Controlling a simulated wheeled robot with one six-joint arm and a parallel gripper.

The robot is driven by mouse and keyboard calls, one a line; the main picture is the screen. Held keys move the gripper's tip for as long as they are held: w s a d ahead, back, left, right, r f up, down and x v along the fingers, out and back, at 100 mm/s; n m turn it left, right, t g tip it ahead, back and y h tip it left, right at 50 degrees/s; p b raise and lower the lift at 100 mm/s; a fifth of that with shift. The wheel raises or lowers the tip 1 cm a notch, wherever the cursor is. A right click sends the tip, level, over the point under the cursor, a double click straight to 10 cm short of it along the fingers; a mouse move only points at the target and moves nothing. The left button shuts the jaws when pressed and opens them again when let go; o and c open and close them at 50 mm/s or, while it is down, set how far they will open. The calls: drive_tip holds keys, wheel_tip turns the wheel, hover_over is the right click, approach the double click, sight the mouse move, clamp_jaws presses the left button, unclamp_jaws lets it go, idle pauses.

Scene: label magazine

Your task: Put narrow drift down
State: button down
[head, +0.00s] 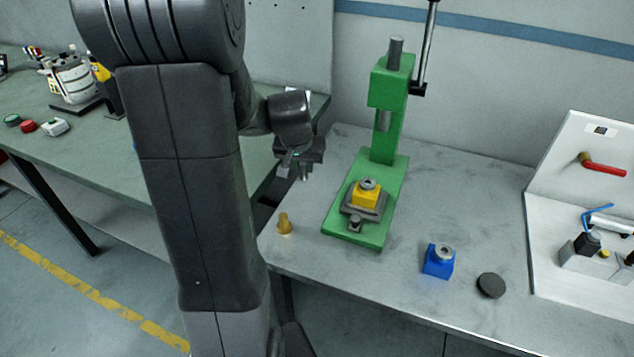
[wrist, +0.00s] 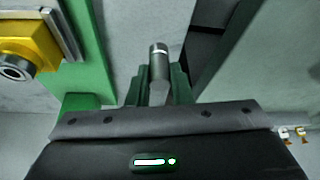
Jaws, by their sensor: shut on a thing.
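My gripper (head: 297,168) is above the left part of the grey bench, left of the green arbor press. In the wrist view its green fingers (wrist: 158,92) are shut on a slim grey metal pin with a bright band, the narrow drift (wrist: 158,62). The drift sticks out past the fingertips. It appears held clear of the bench, and in the head view I cannot make it out clearly from the fingers.
The green press (head: 385,120) holds a yellow block (head: 367,196) with a metal ring on its base. A brass peg (head: 284,224) stands near the bench's front left. A blue block (head: 438,262) and dark disc (head: 491,285) sit right. Bare bench (head: 465,200) lies behind them.

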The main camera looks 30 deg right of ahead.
sight(303, 176)
drive_tip(key=shift+f, duration=3.15)
drive_tip(key=shift+f, duration=0.1)
drive_tip(key=shift+f+b, duration=0.15)
drive_tip(key=shift+b, duration=0.25)
drive_tip(key=c, duration=1.3)
unclamp_jaws()
drive_tip(key=shift+r, duration=0.2)
drive_tip(key=shift+r+p, duration=0.35)
drive_tip(key=shift+r, duration=0.15)
drive_tip(key=v, duration=1.1)
drive_tip(key=shift+s, duration=0.2)
drive_tip(key=shift+a, duration=0.1)
